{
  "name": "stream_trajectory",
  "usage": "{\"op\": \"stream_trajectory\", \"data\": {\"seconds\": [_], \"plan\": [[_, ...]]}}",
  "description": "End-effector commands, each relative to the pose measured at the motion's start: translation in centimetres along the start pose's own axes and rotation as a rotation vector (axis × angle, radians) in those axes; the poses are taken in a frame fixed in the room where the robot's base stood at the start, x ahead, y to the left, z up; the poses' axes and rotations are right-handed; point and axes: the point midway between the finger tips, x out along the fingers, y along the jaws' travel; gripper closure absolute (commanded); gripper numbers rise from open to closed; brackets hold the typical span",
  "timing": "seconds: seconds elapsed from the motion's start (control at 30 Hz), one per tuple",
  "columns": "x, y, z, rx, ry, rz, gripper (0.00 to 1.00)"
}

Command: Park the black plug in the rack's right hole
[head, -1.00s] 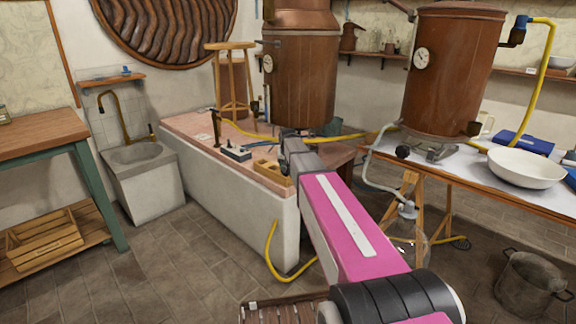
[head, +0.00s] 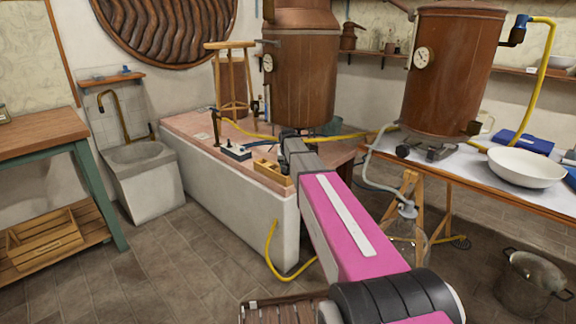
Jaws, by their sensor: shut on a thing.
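My gripper (head: 289,133) is at the far end of my outstretched arm, over the right part of the pink-topped bench. It is seen from behind, and its fingertips are mostly hidden by my own wrist. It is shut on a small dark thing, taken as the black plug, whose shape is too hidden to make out. A small light-wood rack (head: 271,172) sits near the bench's front edge, just left of my wrist and nearer than my gripper. Its holes are too small to tell apart.
On the bench (head: 190,126) stand a white-and-black switch box (head: 236,152), a dark upright stand (head: 215,128) and a yellow hose (head: 240,130). A large copper still (head: 303,80) rises behind my gripper. A trestle table (head: 470,177) with another still is at right.

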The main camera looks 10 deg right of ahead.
Motion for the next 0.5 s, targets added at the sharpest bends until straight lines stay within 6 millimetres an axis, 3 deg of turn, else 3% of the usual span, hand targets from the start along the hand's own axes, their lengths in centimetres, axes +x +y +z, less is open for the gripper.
{"op": "stream_trajectory", "data": {"seconds": [0.47, 0.5], "plan": [[0.33, 0.00, 0.12, 0.000, 0.001, 0.000, 0.65], [0.33, 0.00, 0.13, 0.000, 0.001, 0.000, 0.31]]}}
